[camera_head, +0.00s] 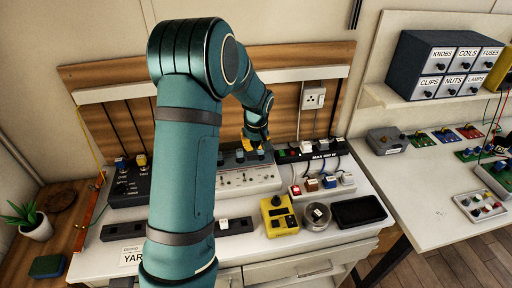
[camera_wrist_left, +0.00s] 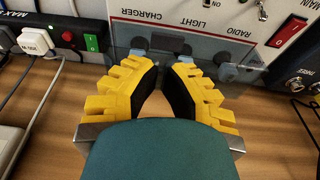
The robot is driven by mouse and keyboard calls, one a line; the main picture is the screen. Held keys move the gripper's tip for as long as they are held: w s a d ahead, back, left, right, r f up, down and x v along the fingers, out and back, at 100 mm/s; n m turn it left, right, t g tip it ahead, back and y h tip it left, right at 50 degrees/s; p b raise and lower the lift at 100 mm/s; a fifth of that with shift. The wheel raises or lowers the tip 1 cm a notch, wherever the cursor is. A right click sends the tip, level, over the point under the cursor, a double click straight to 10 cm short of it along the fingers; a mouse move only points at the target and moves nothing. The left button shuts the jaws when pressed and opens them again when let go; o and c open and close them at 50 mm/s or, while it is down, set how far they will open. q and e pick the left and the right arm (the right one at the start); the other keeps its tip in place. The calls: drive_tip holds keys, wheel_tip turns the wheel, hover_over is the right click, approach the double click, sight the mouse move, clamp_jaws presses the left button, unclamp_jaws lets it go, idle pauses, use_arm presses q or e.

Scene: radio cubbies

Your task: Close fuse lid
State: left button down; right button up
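My left gripper (camera_head: 254,143) has yellow fingers and reaches down at the grey panel box (camera_head: 250,182) on the white bench. In the left wrist view, the left gripper (camera_wrist_left: 165,65) has a narrow gap between its black pads, with nothing held there. A see-through pane (camera_wrist_left: 120,62), which looks like the fuse lid, lies beyond the fingertips along the edge of the panel marked CHARGER, LIGHT and RADIO (camera_wrist_left: 215,14). The fingers cover part of the pane, and I cannot tell its angle or whether they touch it. My right gripper is not in view.
A power strip (camera_wrist_left: 60,30) with a red button, green switch and white plugs lies left of the fingers in the wrist view. A yellow device (camera_head: 279,216), round tin (camera_head: 317,215) and black tray (camera_head: 358,211) stand in front. My left arm hides the bench's left-middle.

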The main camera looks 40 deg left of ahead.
use_arm(q)
drive_tip(key=s+d+p+v, duration=0.1)
drive_tip(key=v, duration=0.8)
drive_tip(key=shift+d, duration=0.2)
drive_tip(key=shift+s, duration=0.1)
